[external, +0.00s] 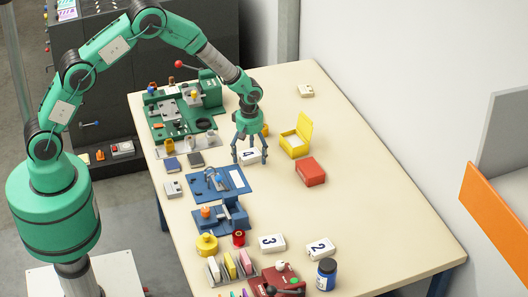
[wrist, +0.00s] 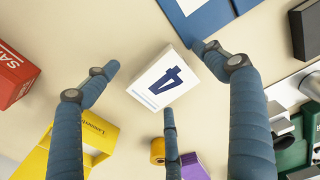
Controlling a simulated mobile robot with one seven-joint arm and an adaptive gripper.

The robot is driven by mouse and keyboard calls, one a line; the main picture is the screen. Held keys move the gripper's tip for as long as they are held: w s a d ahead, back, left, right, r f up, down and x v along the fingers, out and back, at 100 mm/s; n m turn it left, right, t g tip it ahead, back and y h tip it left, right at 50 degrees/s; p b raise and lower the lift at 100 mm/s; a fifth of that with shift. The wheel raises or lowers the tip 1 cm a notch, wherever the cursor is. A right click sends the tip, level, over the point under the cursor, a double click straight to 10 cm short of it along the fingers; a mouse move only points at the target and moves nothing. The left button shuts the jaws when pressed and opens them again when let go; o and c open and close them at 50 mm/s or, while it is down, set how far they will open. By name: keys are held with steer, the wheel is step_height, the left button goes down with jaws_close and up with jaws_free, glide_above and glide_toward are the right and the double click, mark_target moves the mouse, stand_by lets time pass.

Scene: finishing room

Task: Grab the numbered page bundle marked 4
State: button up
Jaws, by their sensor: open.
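The page bundle marked 4 (external: 249,156) is a white block with a dark blue 4 on its top. It lies on the cream table, and in the wrist view the bundle (wrist: 165,79) sits between my fingers. My gripper (external: 249,152) is above and around it with its fingers spread, pointing down. In the wrist view the fingers of my gripper (wrist: 165,85) stand apart from the bundle on several sides, though the right fingertip is close to its edge. Page bundles marked 3 (external: 271,243) and 2 (external: 320,248) lie nearer the front.
A blue board (external: 218,184) lies close to the bundle. An open yellow box (external: 297,137) and a red box (external: 311,171) stand to the right. A green machine (external: 185,112) is behind left. The table's right side is mostly clear.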

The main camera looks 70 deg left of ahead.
mark_target(251, 154)
steer(key=c, duration=1.5)
steer(key=shift+r, duration=0.15)
steer(key=shift+c, duration=0.2)
steer(key=shift+r, duration=0.55)
step_height(251, 154, up, 2)
steer(key=shift+w+r+p, duration=0.1)
steer(key=shift+p, duration=0.2)
steer(key=s, duration=0.5)
steer(key=s+r, duration=0.1)
steer(key=s, duration=0.4)
steer(key=s+d+p, duration=0.1)
steer(key=s, duration=0.5)
steer(key=shift+r, duration=0.2)
